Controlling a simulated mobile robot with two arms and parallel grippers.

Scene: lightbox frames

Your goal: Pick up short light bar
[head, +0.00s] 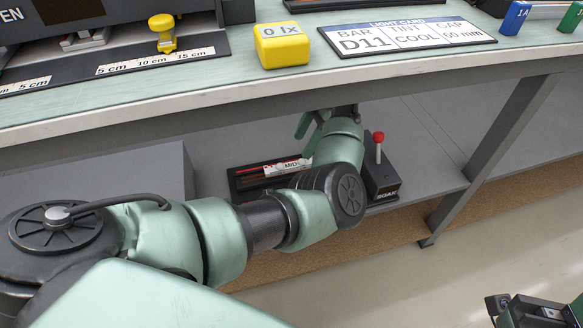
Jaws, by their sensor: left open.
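No bar can be made out for certain as the short light bar. A dark tray (243,184) on the shelf under the bench has reddish-brown strips inside and a white label reading "MID" (291,165). My forearm and wrist cover its right part. My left gripper (310,127) is open, under the bench edge and above the tray's far right side; its fingers are partly hidden by my wrist. I see nothing between them. Dark parts of what seems to be my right gripper (530,312) show at the bottom right corner, cut off by the frame.
The bench top (190,92) overhangs the shelf closely. A black box with a red-topped lever (379,150) stands right of my wrist. A grey block (150,175) stands left. On the bench are a yellow "0 lx" block (281,46), a light card (405,37) and a ruler strip (130,65).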

